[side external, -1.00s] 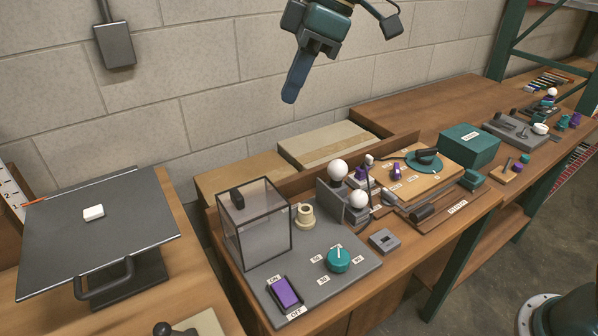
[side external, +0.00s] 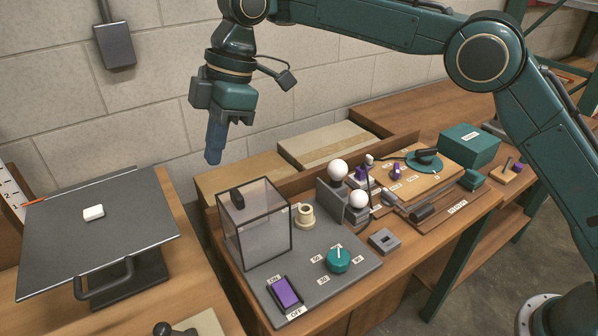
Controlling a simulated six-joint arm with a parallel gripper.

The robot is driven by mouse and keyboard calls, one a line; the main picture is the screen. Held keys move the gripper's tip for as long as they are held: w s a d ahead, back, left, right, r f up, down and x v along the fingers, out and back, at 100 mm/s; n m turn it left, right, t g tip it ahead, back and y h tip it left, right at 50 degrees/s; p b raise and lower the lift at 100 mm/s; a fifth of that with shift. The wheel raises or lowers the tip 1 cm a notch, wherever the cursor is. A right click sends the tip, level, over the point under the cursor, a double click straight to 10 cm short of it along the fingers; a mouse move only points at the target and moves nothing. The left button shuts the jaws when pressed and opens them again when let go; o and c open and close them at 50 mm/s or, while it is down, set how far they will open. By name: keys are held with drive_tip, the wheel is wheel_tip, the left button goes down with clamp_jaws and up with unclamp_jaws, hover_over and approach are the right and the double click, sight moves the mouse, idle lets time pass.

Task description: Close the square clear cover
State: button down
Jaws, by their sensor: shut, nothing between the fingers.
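The square clear cover (side external: 265,242) has see-through panes with dark edges and a black knob (side external: 237,199) at its upper left. It stands at the back left of the grey panel (side external: 340,285), beside a cream socket (side external: 304,213) and apart from it. I cannot tell its hinge line from this view. My gripper (side external: 213,159) is shut and empty, with its blue fingers pointing down. It hangs in the air above and slightly left of the knob in the picture, with a gap between them.
A purple rocker switch (side external: 286,292) and a teal dial (side external: 338,260) sit on the panel. White bulbs (side external: 338,169) stand in a grey holder on its right. A dark tilted board (side external: 100,225) is at the left. The air around the cover looks clear.

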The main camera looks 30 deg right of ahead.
drive_tip(key=shift+a+f, duration=0.15)
drive_tip(key=shift+f, duration=0.05)
approach(232, 209)
drive_tip(key=shift+a+r+x, duration=0.1)
drive_tip(key=shift+a+x, duration=0.15)
drive_tip(key=shift+x, duration=0.75)
drive_tip(key=shift+a+r+x, duration=0.1)
drive_tip(key=shift+a+x, duration=0.1)
drive_tip(key=shift+x, duration=0.8)
drive_tip(key=shift+a+r+x, duration=0.1)
drive_tip(key=shift+a+x, duration=0.15)
drive_tip(key=shift+x, duration=0.8)
drive_tip(key=d, duration=1.3)
drive_tip(key=shift+d, duration=0.25)
drive_tip(key=shift+f, duration=0.1)
